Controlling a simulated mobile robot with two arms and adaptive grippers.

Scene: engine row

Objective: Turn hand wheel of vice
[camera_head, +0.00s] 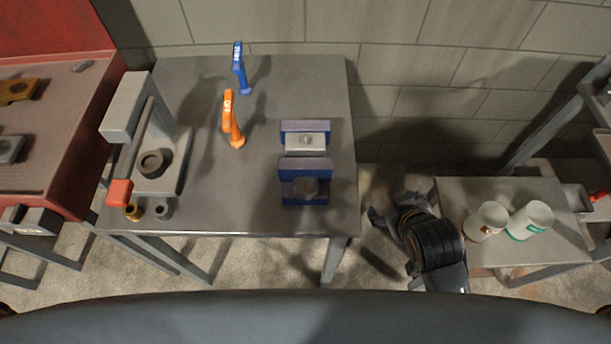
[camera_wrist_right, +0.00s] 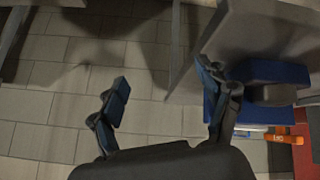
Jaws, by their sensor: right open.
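The blue vice (camera_head: 305,170) with grey jaws stands at the right side of the grey table. Its round grey hand wheel (camera_head: 304,188) is on the front side, facing me. In the right wrist view, the blue vice body (camera_wrist_right: 275,72) and the wheel (camera_wrist_right: 272,94) show at the right, beside the gripper's right finger. My right gripper (camera_head: 392,207) is open and empty, past the table's right edge and to the right of the vice, apart from the wheel. It also shows open in the right wrist view (camera_wrist_right: 163,78). My left gripper is out of view.
The grey table (camera_head: 220,205) also holds a press (camera_head: 125,105), an orange handle (camera_head: 233,120) and a blue handle (camera_head: 240,70). Floor shows between the tables.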

